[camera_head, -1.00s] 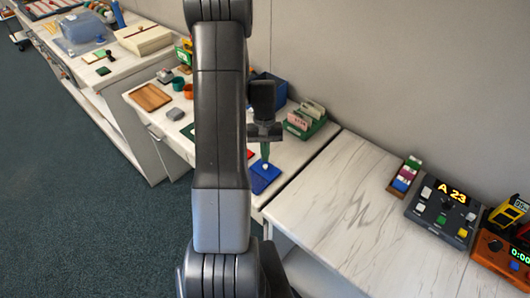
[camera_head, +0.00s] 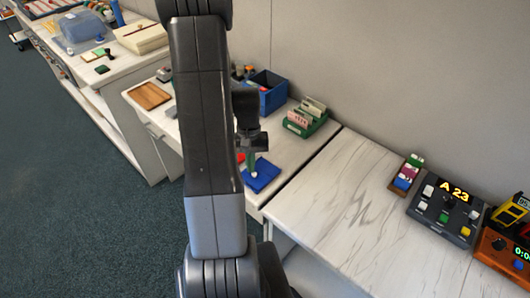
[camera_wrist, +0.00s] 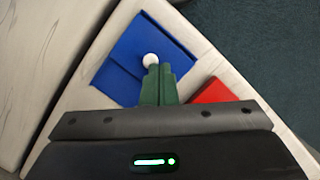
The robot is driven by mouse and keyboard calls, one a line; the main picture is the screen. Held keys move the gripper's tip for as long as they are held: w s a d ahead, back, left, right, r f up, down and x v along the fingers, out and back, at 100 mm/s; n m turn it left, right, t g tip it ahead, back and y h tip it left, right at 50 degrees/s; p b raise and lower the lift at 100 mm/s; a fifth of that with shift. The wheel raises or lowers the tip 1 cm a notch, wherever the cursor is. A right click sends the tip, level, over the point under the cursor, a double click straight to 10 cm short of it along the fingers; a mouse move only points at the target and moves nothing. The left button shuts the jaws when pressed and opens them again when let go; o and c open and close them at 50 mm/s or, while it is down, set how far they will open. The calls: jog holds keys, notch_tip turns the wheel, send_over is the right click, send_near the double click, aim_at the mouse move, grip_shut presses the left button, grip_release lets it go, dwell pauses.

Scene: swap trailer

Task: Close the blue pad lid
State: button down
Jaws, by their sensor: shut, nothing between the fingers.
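The blue pad (camera_head: 264,177) lies near the front right corner of the middle white counter, and it also shows in the wrist view (camera_wrist: 130,50). A round white knob (camera_wrist: 150,60) sits on its blue lid. A ridge or step crosses the blue surface; I cannot tell whether the lid is fully down. My gripper (camera_wrist: 158,69) has green fingers, shut and empty, with their tips at the knob. I cannot tell whether they touch it. In the head view my gripper (camera_head: 250,170) points down over the pad's left part, and my arm hides the area left of it.
A red pad (camera_wrist: 212,92) lies beside the blue one. A green card holder (camera_head: 305,120) and a blue bin (camera_head: 268,92) stand behind. The counter to the right (camera_head: 340,205) is mostly bare, with a keypad device (camera_head: 443,212) at its far end.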

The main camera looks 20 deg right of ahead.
jog(key=a+v, duration=0.1)
jog(key=v, duration=1.2)
jog(key=shift+d+r, duration=0.45)
jog(key=shift+d, duration=0.05)
jog(key=shift+f, duration=0.15)
jog(key=x, duration=0.9)
jog(key=d+x, duration=0.1)
jog(key=x, duration=0.3)
jog(key=shift+w+a+f, duration=0.1)
jog(key=shift+w+f, duration=0.15)
jog(key=shift+w+d+f, duration=0.1)
jog(key=shift+w+d, duration=0.15)
jog(key=shift+d, duration=0.2)
